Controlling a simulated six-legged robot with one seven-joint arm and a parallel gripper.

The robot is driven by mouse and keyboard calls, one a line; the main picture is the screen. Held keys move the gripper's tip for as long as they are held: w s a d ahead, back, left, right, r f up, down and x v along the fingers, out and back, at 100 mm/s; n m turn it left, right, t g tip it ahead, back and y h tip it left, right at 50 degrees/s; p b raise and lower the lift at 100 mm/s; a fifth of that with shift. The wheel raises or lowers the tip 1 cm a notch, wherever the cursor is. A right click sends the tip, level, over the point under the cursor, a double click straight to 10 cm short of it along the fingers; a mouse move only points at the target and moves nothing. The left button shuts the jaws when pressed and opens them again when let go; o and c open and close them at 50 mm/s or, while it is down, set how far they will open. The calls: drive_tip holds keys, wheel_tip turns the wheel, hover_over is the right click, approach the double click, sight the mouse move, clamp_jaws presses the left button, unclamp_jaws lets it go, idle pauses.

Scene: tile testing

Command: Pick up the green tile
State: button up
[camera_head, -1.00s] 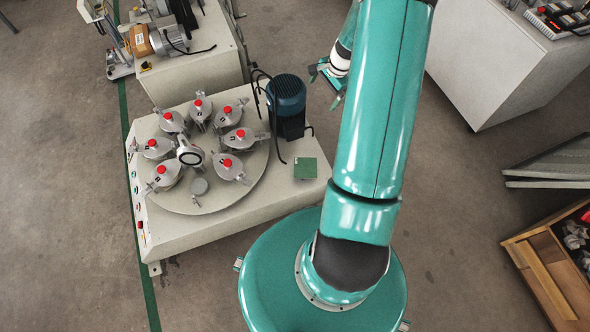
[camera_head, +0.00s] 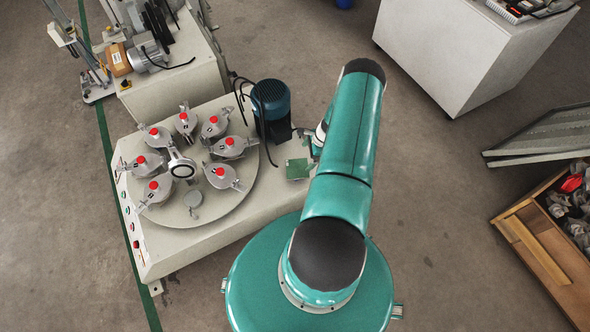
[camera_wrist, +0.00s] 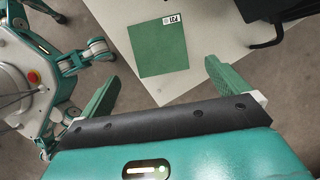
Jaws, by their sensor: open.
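The green tile (camera_wrist: 160,50) is a flat square with a small white label at one corner. It lies on the pale table of the machine (camera_wrist: 205,72), near the table's corner. In the head view the tile (camera_head: 297,169) is at the machine's right end, partly hidden by my gripper. In the wrist view my gripper (camera_wrist: 158,82) is open and empty, with its green fingers spread wide. The tile shows beyond the fingertips, between their lines, and is not held. My gripper (camera_head: 309,152) is mostly hidden behind my arm in the head view.
A dark blue motor (camera_head: 271,108) with black cables stands beside the tile. A round turntable (camera_head: 205,197) carries several grey fixtures with red knobs. A grey cabinet (camera_head: 450,60) and a wooden crate (camera_head: 540,260) stand to the right. Bare floor lies between.

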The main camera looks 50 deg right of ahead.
sight(297, 168)
drive_tip(key=x, duration=0.3)
drive_tip(key=shift+f, duration=0.3)
drive_tip(key=shift+x, duration=2.7)
drive_tip(key=c, duration=0.9)
drive_tip(key=shift+r, duration=0.8)
drive_tip(key=s+a+r, duration=0.1)
drive_tip(key=s+r, duration=0.2)
drive_tip(key=s, duration=0.1)
drive_tip(key=s+a+r, duration=0.2)
drive_tip(key=s+r, duration=0.2)
drive_tip(key=s, duration=0.1)
drive_tip(key=s+a+r, duration=0.1)
drive_tip(key=s+r, duration=0.3)
drive_tip(key=shift+s+a+r, duration=0.2)
drive_tip(key=shift+a+r, duration=0.05)
drive_tip(key=shift+a, duration=0.05)
